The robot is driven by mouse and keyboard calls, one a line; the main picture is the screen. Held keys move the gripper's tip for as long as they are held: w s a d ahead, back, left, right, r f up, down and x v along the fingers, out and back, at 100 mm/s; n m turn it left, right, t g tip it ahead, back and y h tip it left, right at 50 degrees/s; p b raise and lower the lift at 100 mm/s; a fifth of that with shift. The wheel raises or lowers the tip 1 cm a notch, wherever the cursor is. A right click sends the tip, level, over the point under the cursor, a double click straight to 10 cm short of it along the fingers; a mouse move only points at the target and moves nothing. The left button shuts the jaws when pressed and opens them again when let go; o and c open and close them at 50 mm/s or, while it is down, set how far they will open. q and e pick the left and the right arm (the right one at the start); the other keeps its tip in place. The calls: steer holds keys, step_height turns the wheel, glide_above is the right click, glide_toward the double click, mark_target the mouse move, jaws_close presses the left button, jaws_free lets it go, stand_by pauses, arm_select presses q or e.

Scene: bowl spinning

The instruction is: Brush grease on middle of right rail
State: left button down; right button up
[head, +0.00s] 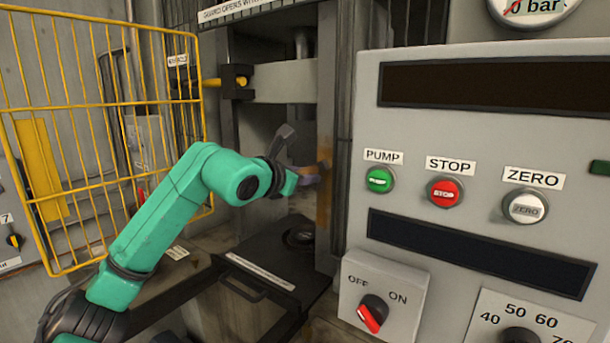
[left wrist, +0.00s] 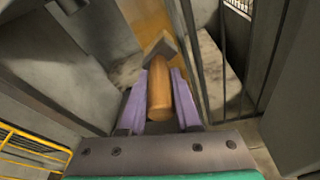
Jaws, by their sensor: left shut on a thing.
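My left gripper (head: 305,180) reaches into the machine opening in the head view. In the left wrist view, its purple fingers (left wrist: 158,100) are shut on a brush with a rounded wooden handle (left wrist: 159,92) and a grey head (left wrist: 161,46). The brush points away from the gripper toward the right rail (head: 326,145), a vertical grey strip with an orange-brown area. In the left wrist view the brush head overlaps an orange-brown strip (left wrist: 146,18); I cannot tell whether they touch. My right gripper is not in view.
A control panel (head: 470,170) with PUMP, STOP and ZERO buttons stands close to the right of the rail. A yellow mesh guard (head: 75,108) stands open at the left. A dark machine bed (head: 270,262) lies below the gripper.

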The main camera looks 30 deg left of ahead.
arm_select(q)
steer(key=shift+f+b, duration=7.75)
steer(key=shift+f, duration=0.95)
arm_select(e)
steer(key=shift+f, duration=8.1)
arm_select(q)
step_height(320, 180, up, 25)
steer(key=p, duration=2.1)
steer(key=shift+f+p, duration=0.15)
steer(key=shift+p, duration=0.15)
steer(key=shift+f, duration=0.1)
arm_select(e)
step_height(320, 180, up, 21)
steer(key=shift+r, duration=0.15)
arm_select(q)
steer(key=shift+f, duration=0.1)
steer(key=shift+s+f+b, duration=0.15)
steer(key=shift+s+b, duration=0.05)
steer(key=shift+b, duration=0.35)
steer(key=s+a+b, duration=0.1)
steer(key=s+b, duration=0.3)
steer(key=s, duration=0.4)
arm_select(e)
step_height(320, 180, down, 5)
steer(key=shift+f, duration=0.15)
